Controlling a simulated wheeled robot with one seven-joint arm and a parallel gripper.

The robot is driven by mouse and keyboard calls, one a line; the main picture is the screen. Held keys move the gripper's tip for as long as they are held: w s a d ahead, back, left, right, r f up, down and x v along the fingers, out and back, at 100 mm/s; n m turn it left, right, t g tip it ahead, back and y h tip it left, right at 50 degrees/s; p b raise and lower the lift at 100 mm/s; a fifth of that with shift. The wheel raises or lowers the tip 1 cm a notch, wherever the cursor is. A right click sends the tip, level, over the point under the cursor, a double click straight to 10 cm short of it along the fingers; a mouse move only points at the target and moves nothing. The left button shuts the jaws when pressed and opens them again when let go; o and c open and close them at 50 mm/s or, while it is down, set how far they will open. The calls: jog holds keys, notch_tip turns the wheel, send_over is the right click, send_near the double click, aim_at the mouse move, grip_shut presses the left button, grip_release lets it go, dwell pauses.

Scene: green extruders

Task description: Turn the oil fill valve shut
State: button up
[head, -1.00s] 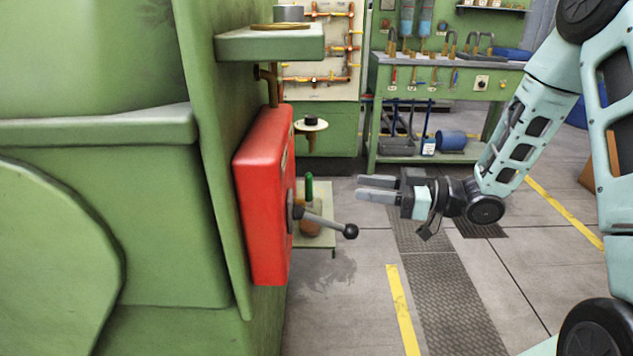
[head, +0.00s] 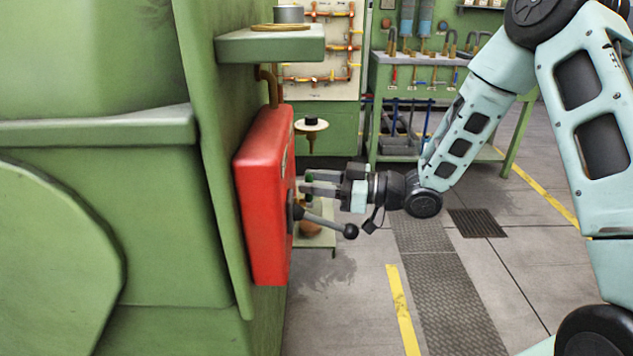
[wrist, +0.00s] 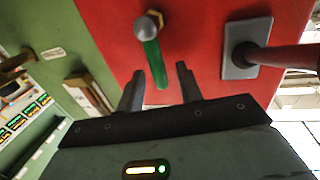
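The valve's green handle (wrist: 154,62) shows in the wrist view, with a metal nut at its upper end, against a red panel (wrist: 110,20). In the head view the red box (head: 262,200) is fixed to the green machine, and my fingers mostly hide the green handle. My gripper (head: 306,183) is open, close to the box's right side. In the wrist view the handle's lower end appears between the fingertips of my gripper (wrist: 160,72). I cannot tell whether either finger touches it.
A lever with a black ball knob (head: 350,231) sticks out of the red box just below my gripper. A grey square plate (wrist: 240,50) with a dark reddish rod is on the panel at right in the wrist view.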

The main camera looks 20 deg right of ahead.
grip_shut()
